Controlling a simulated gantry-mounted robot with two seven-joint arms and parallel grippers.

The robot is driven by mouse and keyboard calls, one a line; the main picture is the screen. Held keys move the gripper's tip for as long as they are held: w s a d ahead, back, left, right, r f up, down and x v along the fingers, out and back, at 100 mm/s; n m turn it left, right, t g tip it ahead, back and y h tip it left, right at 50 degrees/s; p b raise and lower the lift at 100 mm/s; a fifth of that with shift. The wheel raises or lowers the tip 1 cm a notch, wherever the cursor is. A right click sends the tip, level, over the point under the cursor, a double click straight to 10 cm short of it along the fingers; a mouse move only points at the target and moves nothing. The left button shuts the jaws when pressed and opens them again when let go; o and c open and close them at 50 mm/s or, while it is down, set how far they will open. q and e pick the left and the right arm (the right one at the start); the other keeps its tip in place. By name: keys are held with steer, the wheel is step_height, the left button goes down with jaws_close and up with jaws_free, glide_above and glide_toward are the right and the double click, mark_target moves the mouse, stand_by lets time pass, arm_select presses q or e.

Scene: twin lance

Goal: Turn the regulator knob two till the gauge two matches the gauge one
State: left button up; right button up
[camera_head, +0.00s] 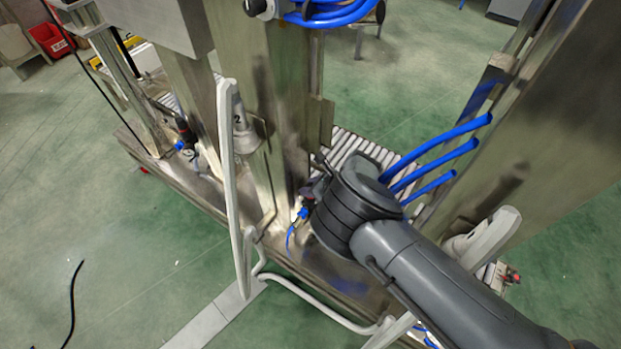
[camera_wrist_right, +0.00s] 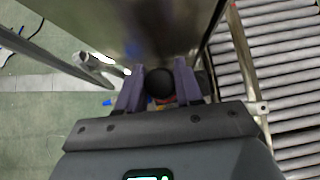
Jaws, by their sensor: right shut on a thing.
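In the right wrist view, a round black regulator knob (camera_wrist_right: 159,83) sits between the two purple-grey fingers of my right gripper (camera_wrist_right: 158,88), which is shut on it. A bit of red shows just below the knob. In the head view my right gripper (camera_head: 312,188) is at the steel column, mostly hidden by my wrist, and the held knob is hidden there. A blue fitting (camera_head: 303,213) shows beside it. A second regulator with a dark knob (camera_head: 183,129) is further left. I cannot make out either gauge face. My left gripper is not in view.
Steel columns (camera_head: 278,130) stand close around my right gripper. A pale bent tube frame (camera_head: 231,180) runs in front. Blue hoses (camera_head: 440,145) pass above my wrist. A roller conveyor (camera_wrist_right: 290,75) lies at the right in the wrist view. Green floor at front left is mostly clear.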

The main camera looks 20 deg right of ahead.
steer(key=m+h+p, duration=0.1)
steer(key=m+p, duration=0.1)
steer(key=p, duration=0.2)
steer(key=m+t+h+p, duration=0.1)
steer(key=m+h+p, duration=0.1)
steer(key=p, duration=0.2)
steer(key=m+h+p, duration=0.2)
steer(key=m+p, duration=0.1)
steer(key=shift+s+a+r+p, duration=0.15)
steer(key=shift+r+p, duration=0.1)
steer(key=shift+p, duration=0.15)
steer(key=shift+f+m+h+p, duration=0.25)
steer(key=shift+m+h+p, duration=0.65)
steer(key=shift+m+h, duration=0.25)
steer(key=shift+m, duration=0.25)
steer(key=o, duration=1)
steer(key=shift+d, duration=0.2)
steer(key=shift+a, duration=0.1)
